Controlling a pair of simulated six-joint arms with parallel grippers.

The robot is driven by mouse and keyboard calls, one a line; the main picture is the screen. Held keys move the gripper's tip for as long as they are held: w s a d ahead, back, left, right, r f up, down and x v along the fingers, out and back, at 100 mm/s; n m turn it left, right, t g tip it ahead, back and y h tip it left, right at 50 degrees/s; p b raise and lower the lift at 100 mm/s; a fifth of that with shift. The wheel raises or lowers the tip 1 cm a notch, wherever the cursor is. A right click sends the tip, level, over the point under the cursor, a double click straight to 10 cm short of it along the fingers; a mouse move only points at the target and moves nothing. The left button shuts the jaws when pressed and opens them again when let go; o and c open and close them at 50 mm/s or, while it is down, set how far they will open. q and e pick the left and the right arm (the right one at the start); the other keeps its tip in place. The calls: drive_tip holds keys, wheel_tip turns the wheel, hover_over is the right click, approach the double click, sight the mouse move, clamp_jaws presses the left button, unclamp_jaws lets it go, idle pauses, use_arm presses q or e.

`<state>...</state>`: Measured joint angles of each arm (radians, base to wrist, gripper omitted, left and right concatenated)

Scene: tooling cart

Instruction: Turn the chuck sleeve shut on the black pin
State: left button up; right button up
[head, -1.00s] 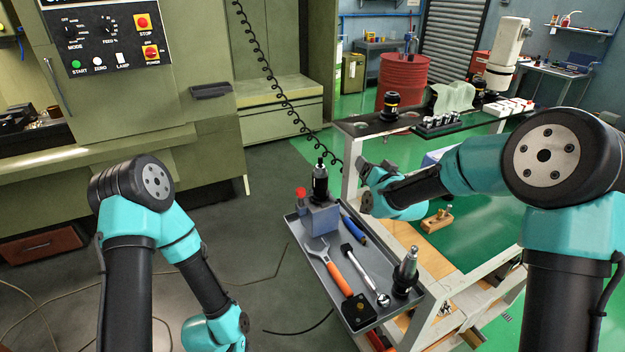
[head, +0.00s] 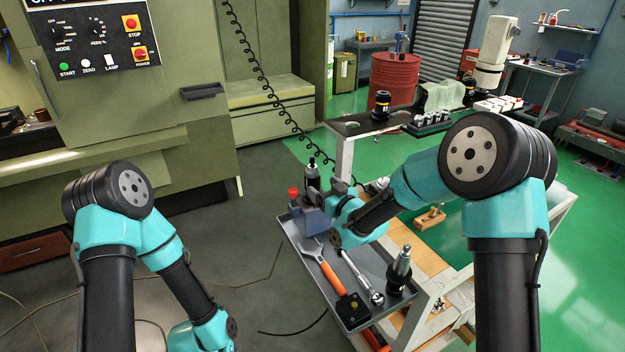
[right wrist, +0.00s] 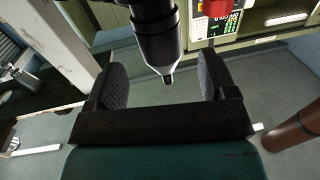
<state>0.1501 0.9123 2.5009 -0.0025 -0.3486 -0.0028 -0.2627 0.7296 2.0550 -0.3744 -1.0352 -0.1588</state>
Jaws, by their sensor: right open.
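The black chuck (head: 312,178) stands upright in a blue-grey block (head: 315,222) at the far end of the grey tray. A thin dark pin (head: 312,160) sticks out of its top. In the right wrist view the chuck (right wrist: 157,32) comes in from the top edge, with the pin tip (right wrist: 168,79) pointing down the picture. My right gripper (head: 332,190) is open beside the chuck in the head view. In the right wrist view its fingers (right wrist: 163,65) lie either side of the chuck, with visible gaps. My left gripper is out of sight; only its arm shows.
A red-topped item (head: 293,195) stands close beside the block. The grey tray (head: 292,243) also holds an orange-handled wrench (head: 330,274), a ratchet (head: 357,273) and an upright toolholder (head: 401,268). A coiled black cable (head: 262,85) hangs behind.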

sight(313, 183)
drive_tip(key=x, duration=0.6)
drive_tip(key=shift+c, duration=0.4)
drive_tip(key=c, duration=0.9)
drive_tip(key=shift+o, duration=0.2)
drive_tip(key=shift+a+m+t+h, duration=0.1)
drive_tip(key=shift+m+t+h, duration=0.35)
drive_tip(key=shift+h, duration=0.25)
drive_tip(key=shift+m+t+h, duration=0.55)
drive_tip(key=shift+m+h, duration=0.65)
drive_tip(key=shift+h, duration=0.5)
drive_tip(key=shift+m+t+h, duration=0.5)
drive_tip(key=shift+m+h, duration=0.65)
drive_tip(key=shift+h, duration=0.55)
